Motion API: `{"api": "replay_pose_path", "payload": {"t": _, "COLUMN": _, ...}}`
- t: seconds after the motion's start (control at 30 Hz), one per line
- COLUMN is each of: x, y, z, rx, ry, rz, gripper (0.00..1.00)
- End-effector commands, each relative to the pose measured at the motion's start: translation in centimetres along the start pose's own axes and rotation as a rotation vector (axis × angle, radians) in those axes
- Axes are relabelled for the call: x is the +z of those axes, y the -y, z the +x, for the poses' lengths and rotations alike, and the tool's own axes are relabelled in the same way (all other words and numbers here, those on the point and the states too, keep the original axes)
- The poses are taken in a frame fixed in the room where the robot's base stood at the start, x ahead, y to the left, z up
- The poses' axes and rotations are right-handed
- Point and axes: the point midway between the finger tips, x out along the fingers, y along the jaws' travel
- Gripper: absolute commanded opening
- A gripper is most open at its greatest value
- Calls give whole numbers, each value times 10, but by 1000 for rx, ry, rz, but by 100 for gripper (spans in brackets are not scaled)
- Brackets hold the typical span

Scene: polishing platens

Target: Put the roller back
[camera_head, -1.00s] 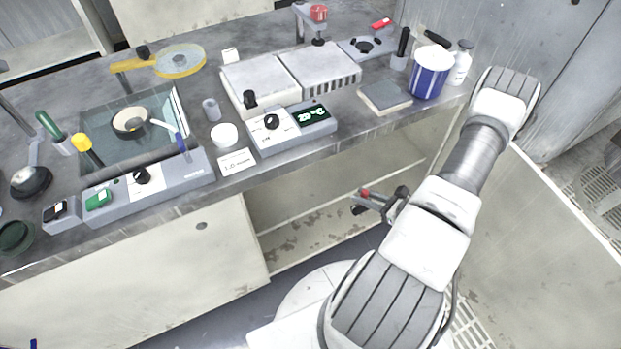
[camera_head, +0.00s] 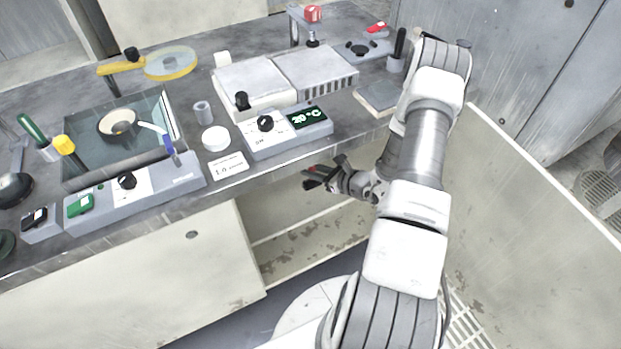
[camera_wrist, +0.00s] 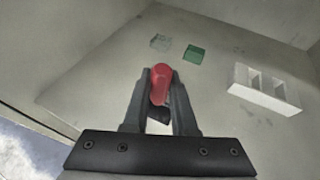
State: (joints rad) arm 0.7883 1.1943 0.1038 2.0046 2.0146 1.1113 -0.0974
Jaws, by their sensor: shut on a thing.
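My gripper (camera_head: 318,178) is in front of the open bay under the bench, just below the worktop's front edge. In the wrist view my gripper (camera_wrist: 160,95) is shut on a red, rounded piece with a dark lower end (camera_wrist: 160,80), which I take to be the roller. Its red part also shows small at the fingertips in the head view. Most of the held piece is hidden between the fingers, so its full shape cannot be told. It is held clear of any surface, as far as I can see.
Inside the bay, the wrist view shows a green block (camera_wrist: 194,54), a paler block (camera_wrist: 160,42) and a white compartment rack (camera_wrist: 264,88). A cabinet door (camera_head: 530,190) stands right.

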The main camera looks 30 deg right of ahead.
Motion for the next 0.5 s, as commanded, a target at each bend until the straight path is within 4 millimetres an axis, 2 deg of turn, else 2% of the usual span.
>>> {"api": "replay_pose_path", "payload": {"t": 0.03, "x": 2, "y": -1, "z": 8, "rx": 2, "ry": 3, "rz": -2, "gripper": 0}}
{"api": "replay_pose_path", "payload": {"t": 0.1, "x": -13, "y": -1, "z": 12, "rx": 1, "ry": 1, "rz": 1, "gripper": 0}}
{"api": "replay_pose_path", "payload": {"t": 0.23, "x": -30, "y": 0, "z": 19, "rx": 1, "ry": 1, "rz": 0, "gripper": 0}}
{"api": "replay_pose_path", "payload": {"t": 0.5, "x": -29, "y": 0, "z": 19, "rx": 0, "ry": 2, "rz": -1, "gripper": 0}}
